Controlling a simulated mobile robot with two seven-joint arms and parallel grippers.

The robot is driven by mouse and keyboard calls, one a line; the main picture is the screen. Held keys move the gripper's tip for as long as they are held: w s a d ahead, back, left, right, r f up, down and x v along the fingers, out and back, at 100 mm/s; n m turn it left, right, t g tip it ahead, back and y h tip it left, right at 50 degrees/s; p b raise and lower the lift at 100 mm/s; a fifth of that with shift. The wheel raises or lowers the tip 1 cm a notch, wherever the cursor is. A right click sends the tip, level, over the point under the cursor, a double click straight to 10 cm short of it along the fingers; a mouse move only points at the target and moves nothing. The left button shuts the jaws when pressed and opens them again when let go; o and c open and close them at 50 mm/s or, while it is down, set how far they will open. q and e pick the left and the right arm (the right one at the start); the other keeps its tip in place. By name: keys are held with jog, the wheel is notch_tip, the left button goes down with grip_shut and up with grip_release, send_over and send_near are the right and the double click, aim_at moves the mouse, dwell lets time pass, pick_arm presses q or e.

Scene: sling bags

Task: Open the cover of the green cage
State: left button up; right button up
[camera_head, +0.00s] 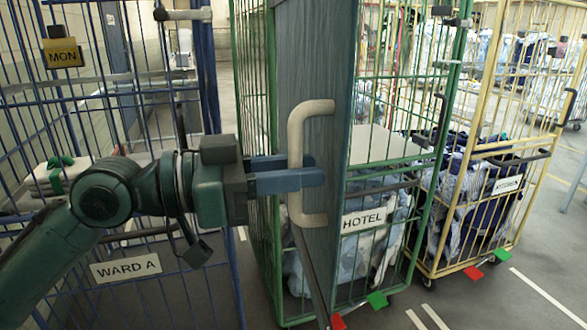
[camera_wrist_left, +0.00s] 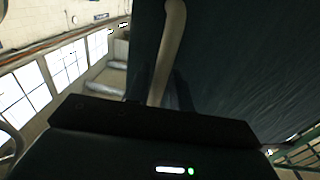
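The green cage (camera_head: 437,130) stands at the centre of the head view, with a HOTEL label (camera_head: 364,219) on its front and bagged laundry inside. A tall grey-green cover panel (camera_head: 325,75) stands upright at its left front. The cover has a pale curved handle (camera_head: 296,130). My left gripper (camera_head: 300,177) reaches in from the left, its blue fingers shut around the handle's upright part. My right gripper is not in view.
A blue cage (camera_head: 207,70) labelled WARD A stands on the left, behind my left arm. A yellow cage (camera_head: 490,150) with dark laundry stands close on the right. Red and green tags lie low at the cages' fronts. Floor at the lower right is clear.

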pick_arm(q)
jog(key=shift+o, duration=0.9)
jog(key=shift+a, duration=0.1)
